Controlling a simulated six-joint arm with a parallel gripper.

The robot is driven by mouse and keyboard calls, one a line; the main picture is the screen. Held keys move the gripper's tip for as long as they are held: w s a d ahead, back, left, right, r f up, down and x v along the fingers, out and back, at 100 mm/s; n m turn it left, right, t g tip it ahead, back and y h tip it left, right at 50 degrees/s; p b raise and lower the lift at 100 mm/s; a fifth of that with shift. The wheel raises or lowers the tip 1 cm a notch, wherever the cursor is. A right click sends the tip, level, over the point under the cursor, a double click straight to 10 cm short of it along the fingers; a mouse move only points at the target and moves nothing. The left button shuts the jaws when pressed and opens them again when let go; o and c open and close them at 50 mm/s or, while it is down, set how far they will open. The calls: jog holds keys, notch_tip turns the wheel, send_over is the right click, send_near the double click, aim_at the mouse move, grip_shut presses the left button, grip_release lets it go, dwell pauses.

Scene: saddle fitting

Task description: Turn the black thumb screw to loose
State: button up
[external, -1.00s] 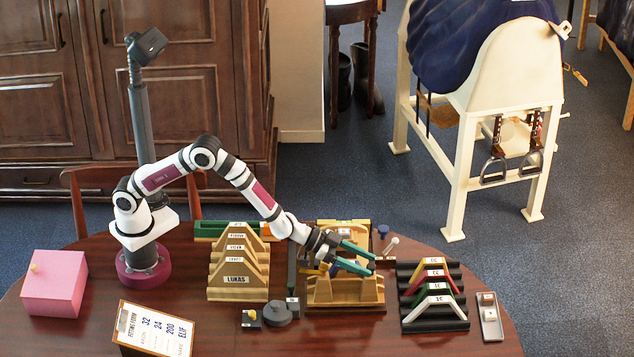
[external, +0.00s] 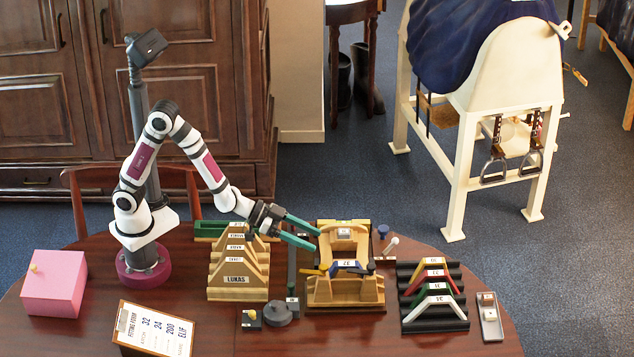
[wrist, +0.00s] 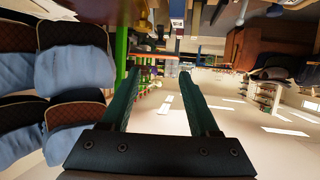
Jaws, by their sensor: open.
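The wooden fixture (external: 345,291) stands right of the table's middle, with a dark piece marked 37 (external: 347,264) across it. A small black part that looks like the black thumb screw (external: 371,267) is at its right side; how it is turned is too small to tell. A yellow part (external: 317,271) is at the left side. My gripper (external: 318,240) is open and empty, its green fingers pointing right at the fixture's upper left, apart from the black screw. The wrist view shows both fingers (wrist: 158,76) spread with nothing between them.
Wooden arches with name labels (external: 237,281) stand left of the fixture, and a rack of coloured arches (external: 435,312) stands right. A blue knob (external: 383,231) and a white peg (external: 391,245) are beside the fixture. A grey round piece (external: 277,314) lies in front.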

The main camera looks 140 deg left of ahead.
jog(key=shift+w+a, duration=0.1)
jog(key=g+h, duration=0.5)
jog(key=g, duration=0.2)
send_near(373, 269)
jog(key=shift+g, duration=0.3)
jog(key=x, duration=0.8)
jog(key=shift+w, duration=0.25)
jog(key=shift+r, duration=0.1)
grip_shut()
